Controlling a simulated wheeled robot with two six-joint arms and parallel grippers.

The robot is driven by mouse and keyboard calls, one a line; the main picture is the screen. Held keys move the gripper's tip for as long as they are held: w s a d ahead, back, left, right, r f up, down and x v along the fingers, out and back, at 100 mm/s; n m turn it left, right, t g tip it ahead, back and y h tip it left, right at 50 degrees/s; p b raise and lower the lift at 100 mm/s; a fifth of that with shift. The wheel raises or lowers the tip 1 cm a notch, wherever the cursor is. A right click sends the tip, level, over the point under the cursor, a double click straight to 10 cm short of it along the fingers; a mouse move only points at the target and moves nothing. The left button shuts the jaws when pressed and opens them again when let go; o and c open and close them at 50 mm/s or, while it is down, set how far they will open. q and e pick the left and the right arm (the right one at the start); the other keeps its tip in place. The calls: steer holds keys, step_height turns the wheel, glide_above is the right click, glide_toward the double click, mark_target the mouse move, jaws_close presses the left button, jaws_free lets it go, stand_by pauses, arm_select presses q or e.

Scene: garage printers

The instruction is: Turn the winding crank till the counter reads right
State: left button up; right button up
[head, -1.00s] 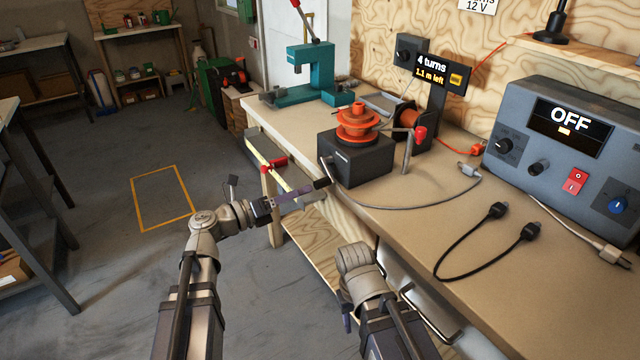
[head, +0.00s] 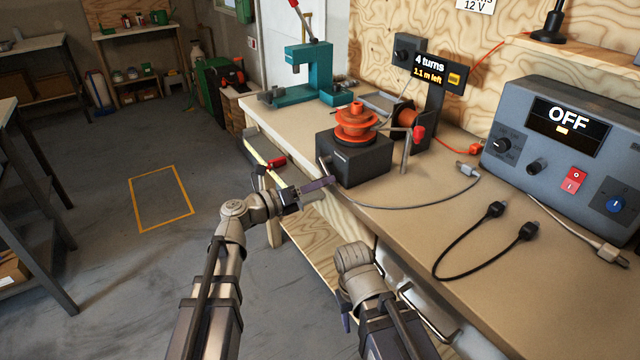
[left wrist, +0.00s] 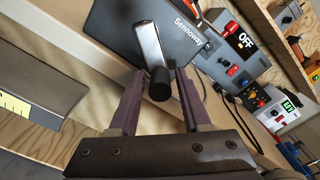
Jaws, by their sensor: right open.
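The winder is a dark box (head: 362,163) with an orange spool (head: 357,123) on top, at the bench's front edge. Its crank (head: 323,167) has a silver arm and a black knob; the left wrist view shows the knob (left wrist: 158,85) pointing back between the fingers. My left gripper (head: 322,184) is at the crank; in the left wrist view its purple fingers (left wrist: 158,98) stand open around the knob, with gaps on both sides. The counter (head: 440,72) reads "4 turns", with a smaller line of metres left. My right gripper (head: 346,322) is open, low before the bench, mostly hidden by its wrist.
A post with a red knob (head: 418,133) stands right of the winder, with a wire reel (head: 406,117) behind. A teal press (head: 306,73) stands at the back left. A power unit (head: 560,135) reading OFF and loose cables (head: 447,245) occupy the right side.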

arm_select(q)
jaws_close()
steer(key=shift+f, duration=0.1)
stand_by(0.3)
steer(key=m, duration=0.1)
steer(key=m+b, duration=0.1)
steer(key=shift+w+a+f+m, duration=0.3)
steer(key=shift+w+f+m, duration=0.1)
steer(key=shift+w+a+f+m+b, duration=0.15)
steer(key=shift+w+m, duration=0.05)
steer(key=shift+m, duration=0.5)
steer(key=shift+w+a+f+m+b, duration=0.1)
steer(key=shift+w+a+m, duration=0.1)
steer(key=shift+m, duration=0.5)
steer(key=shift+w+a+f+m+b, duration=0.1)
steer(key=shift+w+f+m+b, duration=0.1)
steer(key=shift+m, duration=0.5)
steer(key=shift+o, duration=1.1)
jaws_free()
